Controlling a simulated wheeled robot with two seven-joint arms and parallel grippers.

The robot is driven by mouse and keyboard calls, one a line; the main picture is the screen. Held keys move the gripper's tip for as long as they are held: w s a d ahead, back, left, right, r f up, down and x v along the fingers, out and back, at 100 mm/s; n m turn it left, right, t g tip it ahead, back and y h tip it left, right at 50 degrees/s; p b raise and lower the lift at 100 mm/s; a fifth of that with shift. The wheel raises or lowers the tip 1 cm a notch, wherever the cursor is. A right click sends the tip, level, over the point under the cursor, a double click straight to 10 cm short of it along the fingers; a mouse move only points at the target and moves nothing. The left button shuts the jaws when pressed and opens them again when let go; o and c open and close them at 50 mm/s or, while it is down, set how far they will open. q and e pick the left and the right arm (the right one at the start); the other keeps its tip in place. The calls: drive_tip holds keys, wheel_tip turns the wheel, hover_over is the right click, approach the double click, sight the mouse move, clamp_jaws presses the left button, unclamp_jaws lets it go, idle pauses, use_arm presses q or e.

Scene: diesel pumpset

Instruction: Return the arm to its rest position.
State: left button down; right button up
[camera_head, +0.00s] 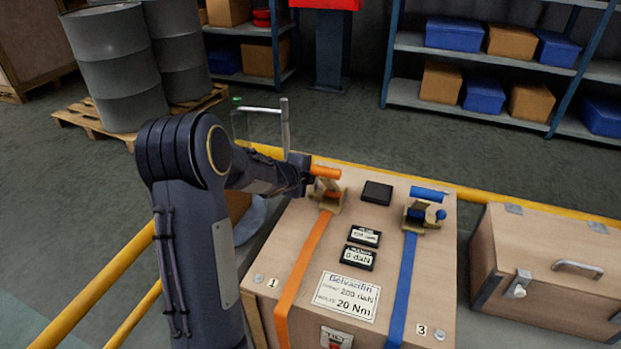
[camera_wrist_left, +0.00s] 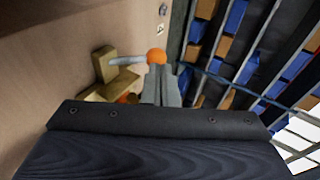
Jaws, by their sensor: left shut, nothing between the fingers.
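My left arm reaches in from the left in the head view, and its gripper (camera_head: 303,166) is close beside the orange ratchet handle (camera_head: 325,172) on top of the wooden crate (camera_head: 396,324). In the left wrist view the grey fingers (camera_wrist_left: 162,84) are shut and empty, with an orange rounded end (camera_wrist_left: 156,57) just beyond their tips. I cannot tell whether they touch it. An orange strap (camera_head: 305,262) runs down from this ratchet across the crate. My right gripper is not in view.
A blue ratchet (camera_head: 420,217) and blue strap (camera_head: 402,290) are on the crate's right side, with small black displays (camera_head: 360,258) between the straps. A yellow rail (camera_head: 125,262) passes close by. A second wooden case (camera_head: 550,270) stands at right. Shelves and drums are behind.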

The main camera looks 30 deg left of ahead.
use_arm(q)
drive_tip(key=s+d+r+n+g+y, duration=0.1)
drive_tip(key=s+r+n, duration=0.3)
drive_tip(key=s, duration=0.2)
drive_tip(key=s+d+r+n+y, duration=0.1)
drive_tip(key=s+r+n, duration=0.25)
drive_tip(key=s, duration=0.25)
drive_tip(key=s+d+n+g+h+p, duration=0.1)
drive_tip(key=s+d+n+g+h, duration=0.3)
drive_tip(key=s+d, duration=0.75)
drive_tip(key=s+d+n+g+h+p, duration=0.1)
drive_tip(key=s+d+n+h, duration=0.1)
drive_tip(key=s+d+n, duration=0.9)
drive_tip(key=s+a+r+m+p, duration=0.1)
drive_tip(key=r+m+p, duration=0.1)
drive_tip(key=r+p, duration=0.4)
drive_tip(key=s+a+r+m+p, duration=0.1)
drive_tip(key=a+r+m+p, duration=0.1)
drive_tip(key=r+p, duration=0.4)
drive_tip(key=shift+a+r+p, duration=0.3)
drive_tip(key=shift+r, duration=0.1)
drive_tip(key=shift+s+m, duration=0.1)
drive_tip(key=shift+m, duration=0.15)
